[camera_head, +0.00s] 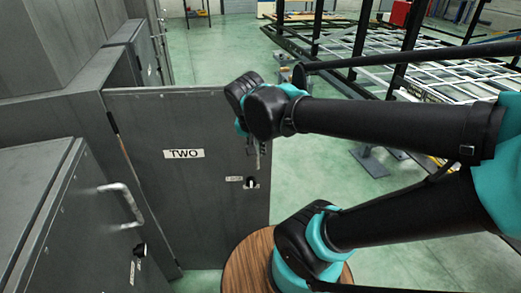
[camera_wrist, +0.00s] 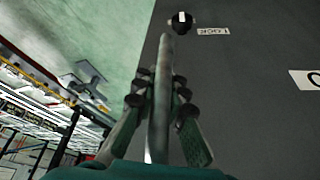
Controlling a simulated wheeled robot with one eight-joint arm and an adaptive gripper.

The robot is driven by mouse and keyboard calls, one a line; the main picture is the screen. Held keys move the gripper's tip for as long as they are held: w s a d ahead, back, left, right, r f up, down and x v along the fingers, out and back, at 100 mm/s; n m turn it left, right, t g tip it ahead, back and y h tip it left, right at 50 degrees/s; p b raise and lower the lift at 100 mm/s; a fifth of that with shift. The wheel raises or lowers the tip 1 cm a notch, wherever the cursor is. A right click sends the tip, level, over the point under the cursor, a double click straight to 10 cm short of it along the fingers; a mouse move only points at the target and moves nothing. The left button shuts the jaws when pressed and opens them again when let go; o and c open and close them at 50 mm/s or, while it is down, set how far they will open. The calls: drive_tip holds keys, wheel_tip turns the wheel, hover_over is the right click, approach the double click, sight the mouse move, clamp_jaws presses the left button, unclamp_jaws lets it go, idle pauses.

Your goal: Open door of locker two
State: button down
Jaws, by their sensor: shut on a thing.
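The door of locker two (camera_head: 190,180) is a dark grey metal panel with a white "TWO" label (camera_head: 184,154). In the head view it stands swung out from the grey lockers at the left, wide open. Its light metal handle (camera_wrist: 163,65) runs between the fingers of my gripper (camera_wrist: 160,100) in the wrist view, and the fingers are shut on it. In the head view my wrist hides most of the gripper and handle at the door's upper right. A small lock knob (camera_wrist: 182,22) with a lock label (camera_wrist: 213,31) sits beyond the handle's end.
A nearer locker (camera_head: 50,215) with its own curved handle (camera_head: 122,205) stands at the lower left. My base's round wooden top reaches close to the door's lower edge. A black trailer frame (camera_head: 400,75) fills the right background. Green floor (camera_head: 225,55) lies open behind the door.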

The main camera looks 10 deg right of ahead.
drive_tip(key=shift+s+d, duration=0.1)
drive_tip(key=shift+s, duration=0.2)
drive_tip(key=c, duration=1.5)
unclamp_jaws()
drive_tip(key=shift+d, duration=0.1)
drive_tip(key=shift+c, duration=0.2)
drive_tip(key=shift+s+a+r, duration=0.2)
drive_tip(key=shift+a+r, duration=0.05)
drive_tip(key=shift+r, duration=0.3)
drive_tip(key=v, duration=1)
drive_tip(key=shift+s+r, duration=0.25)
drive_tip(key=shift+r, duration=0.1)
drive_tip(key=shift+s, duration=0.1)
